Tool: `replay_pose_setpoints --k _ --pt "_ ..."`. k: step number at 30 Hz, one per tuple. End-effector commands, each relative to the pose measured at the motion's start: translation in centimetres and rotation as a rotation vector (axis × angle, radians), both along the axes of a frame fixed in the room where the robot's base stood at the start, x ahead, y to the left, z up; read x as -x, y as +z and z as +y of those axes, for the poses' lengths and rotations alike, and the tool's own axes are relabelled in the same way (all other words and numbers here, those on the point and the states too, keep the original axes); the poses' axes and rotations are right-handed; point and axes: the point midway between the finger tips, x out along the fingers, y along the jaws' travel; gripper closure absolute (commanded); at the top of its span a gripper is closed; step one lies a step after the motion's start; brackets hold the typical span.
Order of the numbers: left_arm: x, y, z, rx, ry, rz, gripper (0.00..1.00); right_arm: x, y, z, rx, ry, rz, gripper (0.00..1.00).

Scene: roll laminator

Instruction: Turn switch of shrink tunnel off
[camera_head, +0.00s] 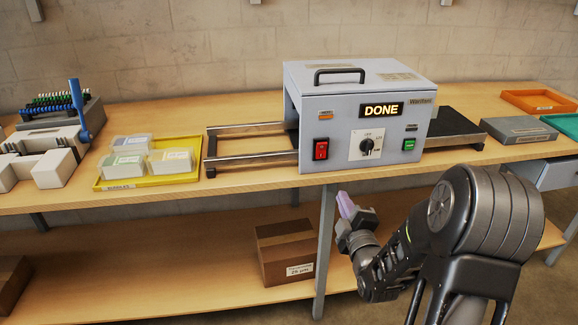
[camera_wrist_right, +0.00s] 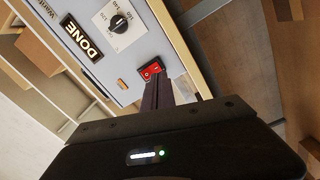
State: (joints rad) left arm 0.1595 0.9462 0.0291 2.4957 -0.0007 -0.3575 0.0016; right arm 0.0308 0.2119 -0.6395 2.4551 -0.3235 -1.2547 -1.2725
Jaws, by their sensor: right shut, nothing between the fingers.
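The grey shrink tunnel (camera_head: 322,108) stands on the wooden table, with a lit DONE display (camera_head: 381,110) on its front. Its red rocker switch (camera_head: 321,149) is at the front's lower left; it also shows in the right wrist view (camera_wrist_right: 151,70). I cannot tell the rocker's position for sure. My right gripper (camera_head: 345,203) is shut and empty, in front of the table edge, lower than the switch and slightly right of it in the head view. In the right wrist view its fingertips (camera_wrist_right: 158,85) point toward the switch. My left gripper is not in view.
A dial (camera_head: 367,145) and a green button (camera_head: 409,144) sit right of the switch. A yellow tray (camera_head: 112,184) with clear boxes is to the left. An orange tray (camera_head: 539,101) and a grey box (camera_head: 518,130) are to the right. A cardboard box (camera_head: 286,250) is on the lower shelf.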

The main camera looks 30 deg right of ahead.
Motion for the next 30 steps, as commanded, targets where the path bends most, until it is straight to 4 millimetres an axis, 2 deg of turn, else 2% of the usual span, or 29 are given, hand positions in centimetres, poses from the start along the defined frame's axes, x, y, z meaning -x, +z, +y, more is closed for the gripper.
replay_pose_setpoints --k 3,8,23,30 --pt "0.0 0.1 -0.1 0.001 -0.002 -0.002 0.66 0.1 2.4 0.2 0.218 0.002 -0.023 1.00" --pt "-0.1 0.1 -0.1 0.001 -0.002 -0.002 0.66 0.2 3.5 0.4 0.357 -0.011 -0.022 1.00" --pt "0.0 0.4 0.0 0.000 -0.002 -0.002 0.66 -0.2 3.5 0.4 0.375 -0.012 -0.012 1.00" --pt "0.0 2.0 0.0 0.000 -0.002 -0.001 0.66 -2.5 4.2 -0.3 0.376 -0.009 -0.012 1.00"
